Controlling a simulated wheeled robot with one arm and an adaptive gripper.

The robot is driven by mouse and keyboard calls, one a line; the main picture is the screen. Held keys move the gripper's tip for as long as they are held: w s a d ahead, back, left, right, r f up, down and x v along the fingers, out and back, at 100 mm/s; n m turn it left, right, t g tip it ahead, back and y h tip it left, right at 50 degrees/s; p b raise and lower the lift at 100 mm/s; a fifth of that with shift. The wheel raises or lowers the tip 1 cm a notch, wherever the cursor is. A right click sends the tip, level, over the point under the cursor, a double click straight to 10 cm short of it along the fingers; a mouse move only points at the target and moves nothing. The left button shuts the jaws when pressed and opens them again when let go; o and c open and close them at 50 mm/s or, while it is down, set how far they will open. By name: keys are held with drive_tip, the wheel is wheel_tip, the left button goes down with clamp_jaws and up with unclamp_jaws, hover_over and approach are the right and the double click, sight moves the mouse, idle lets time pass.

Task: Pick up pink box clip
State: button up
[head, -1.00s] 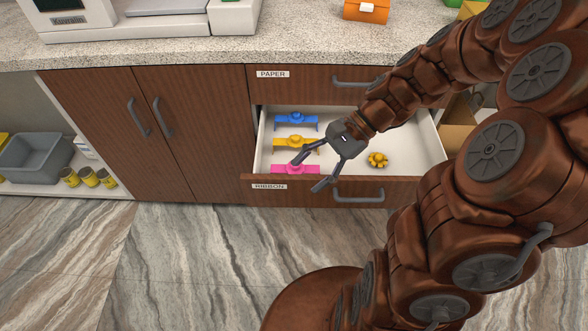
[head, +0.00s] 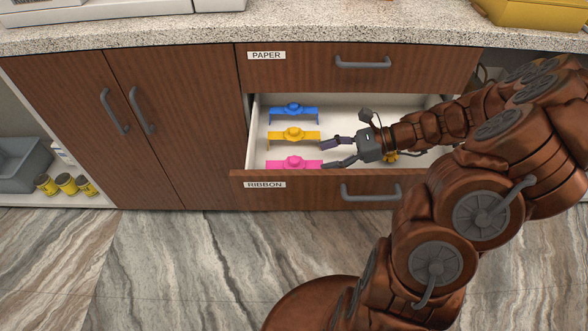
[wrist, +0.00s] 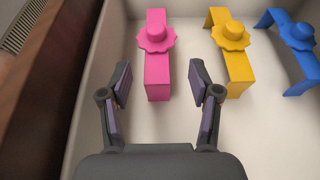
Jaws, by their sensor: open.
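The pink box clip (head: 293,163) lies in the open drawer, nearest the drawer front, with a flower-shaped knob on top. In the wrist view the pink box clip (wrist: 158,70) lies ahead of my gripper (wrist: 160,82), between the lines of its two fingers. My gripper (head: 329,153) is open and empty, inside the drawer to the right of the clips. The near end of the pink clip is close to the fingertips; I cannot tell if they touch. A yellow clip (head: 293,135) and a blue clip (head: 293,112) lie in a row behind the pink one.
The drawer labelled RIBBON (head: 300,186) is pulled out, and its front wall runs close beside the pink clip. The PAPER drawer (head: 310,66) above is shut.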

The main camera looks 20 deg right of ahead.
sight(303, 165)
drive_tip(key=shift+x, duration=0.9)
drive_tip(key=x, duration=0.2)
drive_tip(key=b+x, duration=0.1)
drive_tip(key=x, duration=0.2)
drive_tip(key=shift+s+a+f+b, duration=0.15)
drive_tip(key=shift+a+f+b, duration=0.15)
drive_tip(key=shift+f+b, duration=0.05)
drive_tip(key=c, duration=1)
